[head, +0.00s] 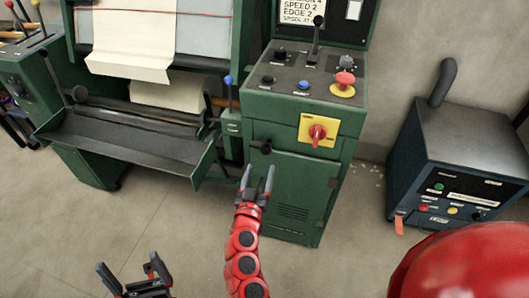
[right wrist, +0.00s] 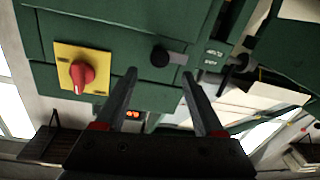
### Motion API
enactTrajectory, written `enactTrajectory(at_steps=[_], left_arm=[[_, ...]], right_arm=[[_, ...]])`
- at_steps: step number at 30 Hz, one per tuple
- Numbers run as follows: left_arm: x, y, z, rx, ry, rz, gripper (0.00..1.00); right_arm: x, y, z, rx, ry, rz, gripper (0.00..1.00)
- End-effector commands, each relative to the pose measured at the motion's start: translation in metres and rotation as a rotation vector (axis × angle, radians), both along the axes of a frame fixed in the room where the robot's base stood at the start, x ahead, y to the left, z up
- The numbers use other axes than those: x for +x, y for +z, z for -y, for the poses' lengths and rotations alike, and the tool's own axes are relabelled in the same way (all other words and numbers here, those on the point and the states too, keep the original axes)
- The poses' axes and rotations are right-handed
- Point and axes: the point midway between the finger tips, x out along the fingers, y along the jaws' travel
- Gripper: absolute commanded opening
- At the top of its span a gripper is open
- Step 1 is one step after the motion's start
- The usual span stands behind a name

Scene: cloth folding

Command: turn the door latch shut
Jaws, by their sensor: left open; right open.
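The door latch (head: 262,147) is a small black handle at the upper left of the green cabinet door (head: 290,190). In the right wrist view the latch (right wrist: 160,57) shows a round dark knob with a short bar pointing right. My right gripper (head: 257,172) is open and empty, just below the latch in the head view. In the right wrist view its fingertips (right wrist: 159,76) lie either side of the knob's line, with the knob just beyond them; I see no contact. My left gripper (head: 129,268) is open and empty, low at the left over the floor.
A red rotary switch on a yellow plate (head: 318,131) sits above the door. A control panel with a red button (head: 344,79) and lever is above it. A machine with a tray (head: 130,140) stands left; a dark blue box (head: 455,160) stands right.

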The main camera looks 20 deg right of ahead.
Motion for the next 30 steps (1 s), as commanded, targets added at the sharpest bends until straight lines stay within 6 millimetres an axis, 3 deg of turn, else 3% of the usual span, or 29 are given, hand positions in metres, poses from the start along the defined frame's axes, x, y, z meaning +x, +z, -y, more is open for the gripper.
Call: enactTrajectory(at_steps=[10,23,30], left_arm=[[0.000,0.012,0.000,0.000,0.000,0.000,1.00],[0.000,0.013,0.000,0.000,0.000,0.000,1.00],[0.000,0.013,0.000,0.000,0.000,0.000,1.00]], right_arm=[[0.054,0.003,0.031,0.000,-0.005,0.003,0.70],[0.064,0.000,0.035,0.001,0.000,0.000,0.70],[0.064,0.000,0.035,0.001,0.000,0.000,0.29]])
